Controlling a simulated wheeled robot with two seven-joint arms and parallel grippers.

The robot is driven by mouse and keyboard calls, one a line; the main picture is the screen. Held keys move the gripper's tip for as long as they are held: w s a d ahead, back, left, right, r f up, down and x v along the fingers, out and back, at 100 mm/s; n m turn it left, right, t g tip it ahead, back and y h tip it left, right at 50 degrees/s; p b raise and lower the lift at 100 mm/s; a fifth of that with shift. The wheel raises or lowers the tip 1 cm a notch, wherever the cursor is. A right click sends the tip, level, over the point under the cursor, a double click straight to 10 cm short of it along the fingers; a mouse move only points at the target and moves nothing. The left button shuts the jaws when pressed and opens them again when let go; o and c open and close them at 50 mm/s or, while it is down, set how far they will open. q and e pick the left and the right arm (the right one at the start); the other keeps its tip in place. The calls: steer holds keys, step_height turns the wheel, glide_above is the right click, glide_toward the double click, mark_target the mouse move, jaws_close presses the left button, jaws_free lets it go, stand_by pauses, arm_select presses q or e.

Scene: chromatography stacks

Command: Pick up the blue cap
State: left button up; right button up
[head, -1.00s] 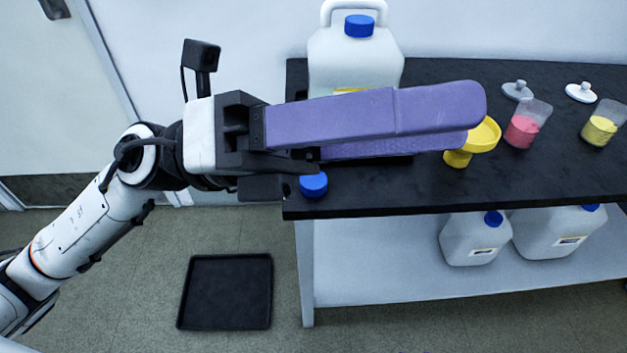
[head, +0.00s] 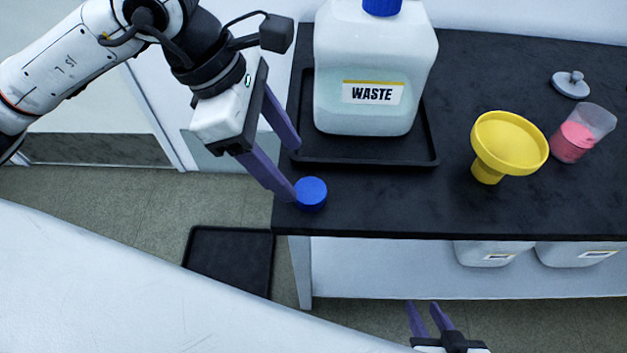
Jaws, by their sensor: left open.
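A loose blue cap (head: 311,194) lies on the black benchtop near its front left corner. My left gripper (head: 297,174) is open, its two purple fingers reaching down from the upper left. The nearer fingertip is right beside the cap's left edge and overlaps it slightly in the picture; I cannot tell whether they touch. The other fingertip is behind the cap, by the tray's left edge. My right gripper (head: 423,305) shows at the bottom of the view, in front of the bench, with its purple fingers apart and nothing between them.
A white WASTE jug (head: 372,60) with its own blue cap (head: 382,6) stands in a black tray (head: 425,150) behind the loose cap. A yellow funnel (head: 509,143), a pink-filled beaker (head: 580,135) and a grey lid (head: 571,83) are to the right. Clear benchtop (head: 400,200) lies between.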

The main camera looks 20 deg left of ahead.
mark_target(307, 190)
arm_select(q)
steer(key=x, duration=0.6)
steer(key=shift+s+d+f, duration=0.1)
steer(key=shift+d+f, duration=0.1)
steer(key=shift+f, duration=0.1)
steer(key=c, duration=1.1)
